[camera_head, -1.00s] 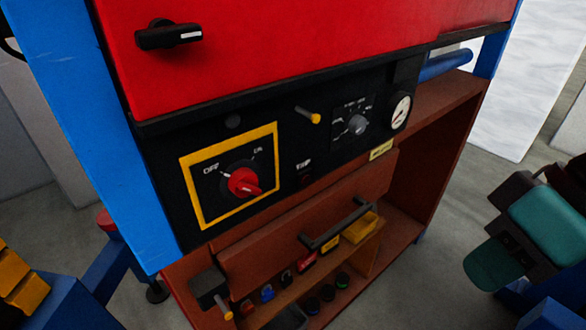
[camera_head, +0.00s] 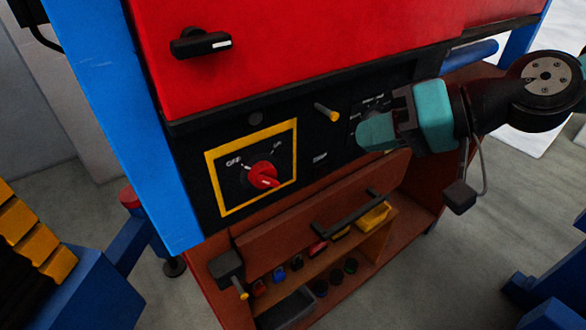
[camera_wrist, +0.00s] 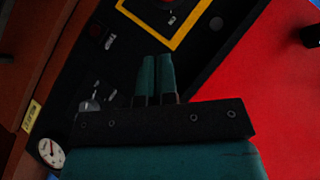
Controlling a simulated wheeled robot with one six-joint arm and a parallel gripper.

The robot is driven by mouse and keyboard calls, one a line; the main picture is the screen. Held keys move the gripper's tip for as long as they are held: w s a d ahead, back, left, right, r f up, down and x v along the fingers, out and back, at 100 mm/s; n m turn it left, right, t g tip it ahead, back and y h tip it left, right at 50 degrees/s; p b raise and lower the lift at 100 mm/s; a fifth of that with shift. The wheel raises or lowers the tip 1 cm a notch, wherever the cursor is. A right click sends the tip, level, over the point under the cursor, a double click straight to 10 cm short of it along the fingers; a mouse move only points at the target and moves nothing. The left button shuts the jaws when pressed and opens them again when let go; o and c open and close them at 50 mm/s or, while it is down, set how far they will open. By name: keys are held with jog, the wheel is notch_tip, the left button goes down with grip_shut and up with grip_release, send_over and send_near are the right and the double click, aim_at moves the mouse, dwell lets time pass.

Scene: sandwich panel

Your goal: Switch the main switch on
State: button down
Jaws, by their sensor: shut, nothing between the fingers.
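The main switch (camera_head: 262,175) is a red rotary knob inside a yellow square frame (camera_head: 209,178) on the black panel, with OFF marked at the upper left and ON at the upper right. The knob's handle slants down to the right. In the wrist view the yellow frame (camera_wrist: 186,37) is at the top, with part of the red knob cut off by the edge. My gripper (camera_head: 362,131) is in front of the panel to the right of the switch, apart from it. Its two teal fingers (camera_wrist: 155,58) are together with nothing between them.
A yellow-tipped lever (camera_head: 328,112) sticks out between the switch and my gripper. A black handle (camera_head: 201,43) is on the red door above. A drawer handle (camera_head: 349,214) and a lower shelf with several coloured items lie below. A gauge (camera_wrist: 51,152) shows in the wrist view.

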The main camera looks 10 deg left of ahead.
jog(key=shift+a, duration=0.1)
jog(key=p, duration=0.4)
send_near(275, 178)
jog(key=w+a, duration=0.3)
jog(key=shift+s+a+f+p, duration=0.4)
jog(key=shift+s+a+f, duration=0.25)
jog(key=shift+f, duration=0.15)
jog(key=shift+s+a+f+p, duration=0.4)
jog(key=shift+s+a+f, duration=0.25)
jog(key=shift+f, duration=0.2)
jog(key=shift+f+b, duration=0.2)
jog(key=shift+b, duration=0.2)
